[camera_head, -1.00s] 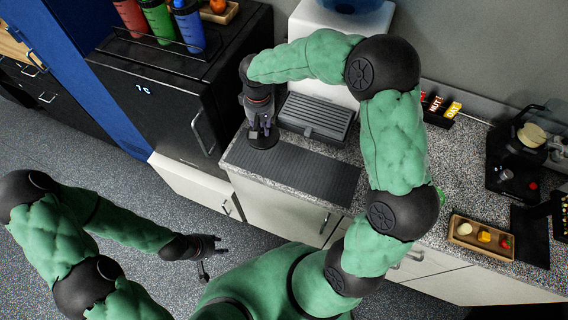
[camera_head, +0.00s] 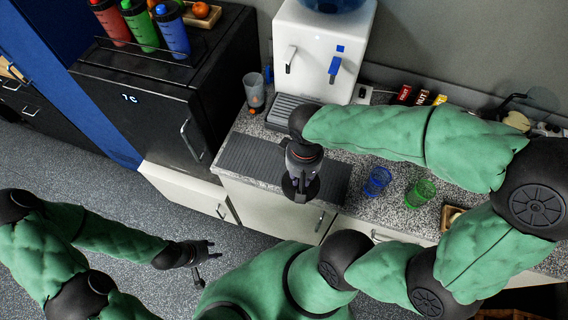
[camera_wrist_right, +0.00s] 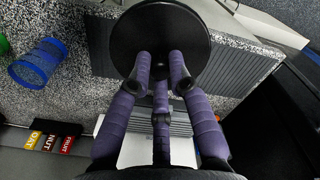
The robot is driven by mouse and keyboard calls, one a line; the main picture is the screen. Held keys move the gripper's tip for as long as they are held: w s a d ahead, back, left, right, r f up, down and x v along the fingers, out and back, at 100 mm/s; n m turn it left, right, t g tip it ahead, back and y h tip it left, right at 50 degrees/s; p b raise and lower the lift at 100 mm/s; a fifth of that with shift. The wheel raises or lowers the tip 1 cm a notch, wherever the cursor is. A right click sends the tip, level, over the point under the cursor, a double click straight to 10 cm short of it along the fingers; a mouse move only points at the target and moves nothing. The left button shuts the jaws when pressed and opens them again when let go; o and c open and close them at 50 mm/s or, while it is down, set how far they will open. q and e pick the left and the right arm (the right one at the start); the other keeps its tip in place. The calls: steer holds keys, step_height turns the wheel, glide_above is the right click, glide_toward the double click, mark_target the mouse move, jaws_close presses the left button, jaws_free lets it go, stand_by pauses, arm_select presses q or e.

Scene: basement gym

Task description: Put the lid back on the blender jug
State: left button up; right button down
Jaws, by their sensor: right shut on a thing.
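My right gripper (camera_head: 300,185) is shut on a round black disc, which looks like the lid (camera_head: 292,190), and holds it over the front of the counter. In the right wrist view the three purple fingers of this gripper (camera_wrist_right: 161,85) close on the middle of the lid (camera_wrist_right: 160,32). A clear grey tapered vessel, probably the blender jug (camera_head: 255,90), stands upright at the back left of the counter, apart from the lid. Its top looks uncovered. My left gripper (camera_head: 205,252) is empty, its fingers apart, over the floor.
A white water dispenser (camera_head: 318,55) stands behind the drip tray (camera_head: 285,112). A black fridge (camera_head: 160,100) with bottles on top borders the counter at left. A blue glass (camera_head: 376,181) and a green glass (camera_head: 420,193) stand right of the dark mat (camera_head: 250,160).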

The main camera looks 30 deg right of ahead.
steer(key=shift+s+f, duration=0.1)
steer(key=shift+s, duration=0.05)
steer(key=w+f+b, duration=0.1)
steer(key=w+f, duration=0.2)
steer(key=w, duration=0.1)
steer(key=w+d+f+b, duration=0.1)
steer(key=w+f, duration=0.2)
steer(key=w, duration=0.1)
steer(key=w+d+f+b, duration=0.1)
steer(key=w+f, duration=0.2)
steer(key=w, duration=0.2)
steer(key=shift+d+f, duration=0.1)
steer(key=shift+d, duration=0.15)
steer(key=shift+w+f, duration=0.15)
steer(key=shift+f, duration=0.2)
steer(key=shift+w+f+b, duration=0.1)
steer(key=shift+f+b, duration=0.5)
steer(key=shift+f, duration=0.85)
steer(key=shift+f, duration=0.2)
steer(key=c, duration=1.5)
jaws_free()
steer(key=o, duration=0.3)
